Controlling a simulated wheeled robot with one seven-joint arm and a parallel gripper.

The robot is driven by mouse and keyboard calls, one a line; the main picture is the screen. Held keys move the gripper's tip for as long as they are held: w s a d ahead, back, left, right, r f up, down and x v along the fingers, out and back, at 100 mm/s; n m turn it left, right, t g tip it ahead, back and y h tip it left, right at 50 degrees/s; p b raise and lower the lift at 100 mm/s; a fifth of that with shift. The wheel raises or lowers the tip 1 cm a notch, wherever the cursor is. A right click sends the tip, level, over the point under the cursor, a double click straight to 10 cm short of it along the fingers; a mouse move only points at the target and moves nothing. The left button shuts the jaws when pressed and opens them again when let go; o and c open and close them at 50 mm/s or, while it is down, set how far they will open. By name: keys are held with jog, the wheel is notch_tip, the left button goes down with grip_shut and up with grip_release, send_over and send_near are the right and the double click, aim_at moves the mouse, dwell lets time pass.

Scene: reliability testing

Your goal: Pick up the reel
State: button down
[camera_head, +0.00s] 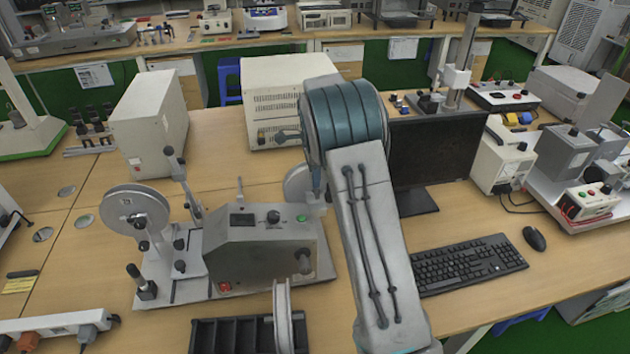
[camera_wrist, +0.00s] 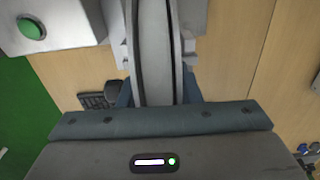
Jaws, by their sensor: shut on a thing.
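A grey reel (camera_wrist: 154,50) shows edge-on in the wrist view, between the two fingers of my gripper (camera_wrist: 157,92). My gripper is shut on this reel. In the head view, part of the same reel (camera_head: 297,184) shows at the right end of the grey winding machine (camera_head: 262,252), beside my arm. My arm hides the rest of it and most of the gripper there. I cannot tell whether the reel still touches the machine. A second reel (camera_head: 136,212) is on the machine's left side. A third reel (camera_head: 283,318) stands upright in the black slotted rack (camera_head: 212,337) in front.
A monitor (camera_head: 437,152), keyboard (camera_head: 468,264) and mouse (camera_head: 534,238) are right of my arm. Beige boxes (camera_head: 150,122) (camera_head: 285,95) stand behind the machine. A power strip (camera_head: 58,323) lies at the front left. Some bare tabletop shows between the machine and the boxes.

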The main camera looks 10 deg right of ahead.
notch_tip(320, 180, up, 18)
jog(key=b, duration=0.1)
dwell(0.5)
jog(key=shift+f+b, duration=4)
jog(key=shift+f, duration=2.8)
jog(key=shift+r, duration=0.15)
